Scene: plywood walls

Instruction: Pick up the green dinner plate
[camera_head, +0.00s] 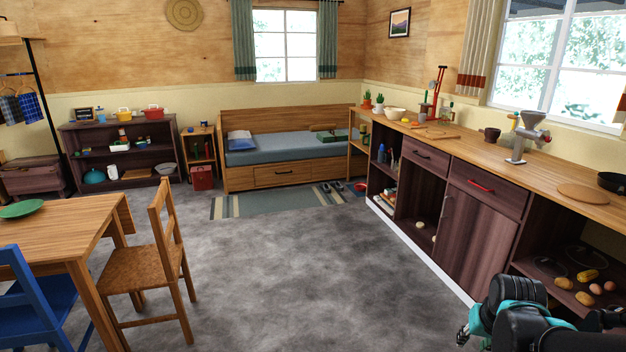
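The green dinner plate (21,209) lies on the wooden table (62,230) at the left of the head view. It is a shallow green disc, and nothing is seen on it. My gripper (463,336) is low at the right, in front of the counter's lower shelves, far across the room from the plate. Only part of it shows beside my dark arm links, and its fingers are too small and partly hidden to tell whether they are open or shut.
A wooden chair (150,270) stands at the table's right side and a blue chair (30,305) at its front. A long counter (540,185) runs along the right wall. The grey floor (290,265) between is clear. A daybed (285,153) stands at the back.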

